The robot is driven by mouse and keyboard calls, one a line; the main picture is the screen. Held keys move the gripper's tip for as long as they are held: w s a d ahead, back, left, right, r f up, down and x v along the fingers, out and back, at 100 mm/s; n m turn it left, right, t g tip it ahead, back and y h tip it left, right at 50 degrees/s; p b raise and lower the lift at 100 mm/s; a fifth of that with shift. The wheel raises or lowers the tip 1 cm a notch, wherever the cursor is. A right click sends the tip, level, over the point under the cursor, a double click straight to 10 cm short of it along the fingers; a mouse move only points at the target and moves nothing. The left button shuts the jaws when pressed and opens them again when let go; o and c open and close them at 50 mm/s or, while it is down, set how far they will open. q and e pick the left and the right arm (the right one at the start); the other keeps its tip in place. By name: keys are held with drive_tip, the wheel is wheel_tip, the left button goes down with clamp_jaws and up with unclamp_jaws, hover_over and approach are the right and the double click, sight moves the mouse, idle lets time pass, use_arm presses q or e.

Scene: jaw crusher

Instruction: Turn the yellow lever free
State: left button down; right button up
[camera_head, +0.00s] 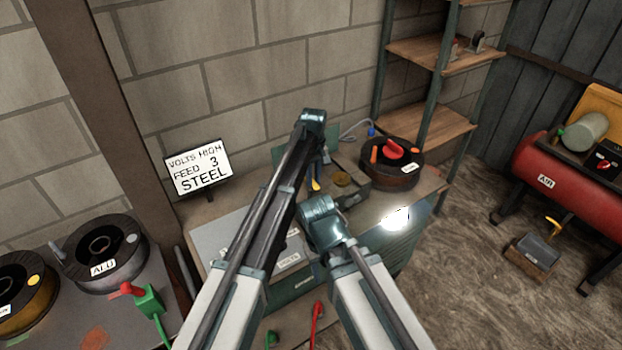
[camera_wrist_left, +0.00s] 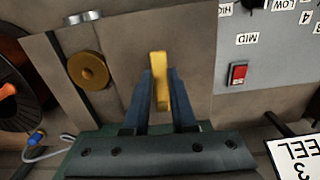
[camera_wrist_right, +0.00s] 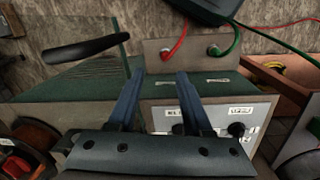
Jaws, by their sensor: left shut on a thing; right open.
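The yellow lever (camera_wrist_left: 159,59) stands out from a grey-brown panel (camera_wrist_left: 120,40) in the left wrist view, nearly upright in the picture and slightly tilted. My left gripper (camera_wrist_left: 160,78) has its two blue fingers shut on the lever, one on each side. In the head view a small yellow piece of it (camera_head: 316,184) shows beside my blue fingers, partly hidden by my arm. My right gripper (camera_wrist_right: 160,80) is open and empty above the green machine (camera_wrist_right: 75,82). In the head view my arm hides its fingers.
A brass knob (camera_wrist_left: 88,70) sits left of the lever; a red switch (camera_wrist_left: 238,73) sits right of it. A wire spool (camera_head: 390,172) stands beside the panel. A sign (camera_head: 197,168) reads "STEEL". A black handle (camera_wrist_right: 85,48) rises near my right fingers. Red and green cables (camera_wrist_right: 178,45) run close by.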

sight(314, 182)
use_arm(q)
drive_tip(key=shift+w+d+n, duration=0.1)
drive_tip(key=shift+d+n, duration=0.05)
drive_tip(key=shift+n, duration=0.25)
drive_tip(key=c, duration=0.7)
unclamp_jaws()
wheel_tip(314, 182, up, 14)
drive_tip(key=p, duration=1.4)
drive_tip(key=shift+f, duration=0.1)
